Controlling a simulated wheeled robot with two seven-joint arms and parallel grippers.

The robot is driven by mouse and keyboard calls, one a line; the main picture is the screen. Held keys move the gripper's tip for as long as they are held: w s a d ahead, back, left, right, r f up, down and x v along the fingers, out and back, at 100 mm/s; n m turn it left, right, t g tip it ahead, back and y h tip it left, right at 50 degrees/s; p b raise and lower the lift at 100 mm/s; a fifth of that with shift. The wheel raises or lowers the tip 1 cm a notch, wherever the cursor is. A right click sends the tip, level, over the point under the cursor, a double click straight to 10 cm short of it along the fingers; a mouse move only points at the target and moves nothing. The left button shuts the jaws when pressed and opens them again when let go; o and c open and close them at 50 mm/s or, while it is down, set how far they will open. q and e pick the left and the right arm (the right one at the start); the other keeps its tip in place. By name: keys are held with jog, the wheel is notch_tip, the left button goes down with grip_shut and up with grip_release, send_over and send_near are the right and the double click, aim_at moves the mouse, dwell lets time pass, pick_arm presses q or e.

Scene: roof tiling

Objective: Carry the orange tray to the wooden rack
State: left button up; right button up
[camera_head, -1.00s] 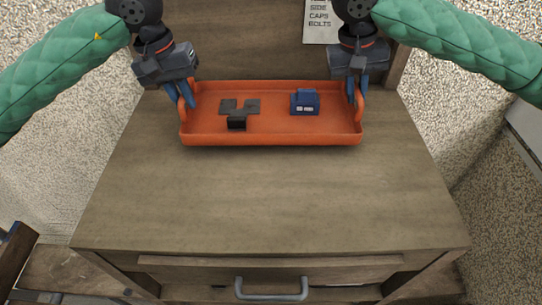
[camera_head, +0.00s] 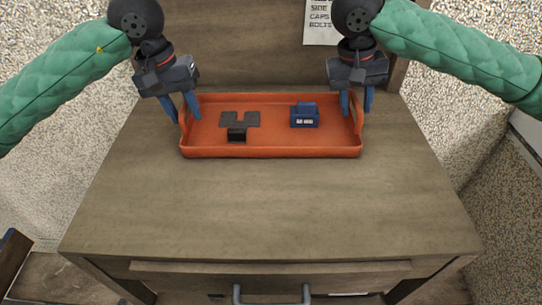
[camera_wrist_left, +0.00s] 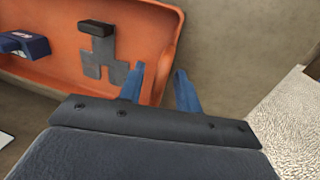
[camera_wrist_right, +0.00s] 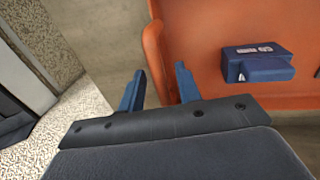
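The orange tray (camera_head: 270,151) is level on the wooden drawer cabinet (camera_head: 270,205), near its back, with an upright handle at each end. It holds a dark grey flat piece (camera_head: 239,119), a small black block (camera_head: 237,135) and a blue box (camera_head: 305,116). My left gripper (camera_head: 183,113) is open, its fingers apart on either side of the left handle. My right gripper (camera_head: 357,105) is open, its fingers spread about the right handle. Both wrist views show a gap between the fingers. I cannot tell any wooden rack apart from the cabinet.
A wooden panel with a paper sign (camera_head: 321,22) stands behind the tray. The cabinet top in front of the tray is clear. A grey drawer pull (camera_head: 271,293) shows at the front. A dark wooden piece (camera_head: 14,258) is at the lower left edge.

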pick_arm(q)
jog(key=shift+r, duration=0.1)
notch_tip(320, 180, up, 12)
jog(key=a, duration=0.2)
jog(key=shift+a+f, duration=0.15)
jog(key=shift+f, duration=0.05)
pick_arm(e)
notch_tip(320, 180, up, 12)
jog(key=a, duration=0.2)
jog(key=shift+w+a+f, duration=0.15)
jog(key=shift+a+f, duration=0.05)
dwell(0.5)
pick_arm(q)
jog(key=shift+w, duration=0.1)
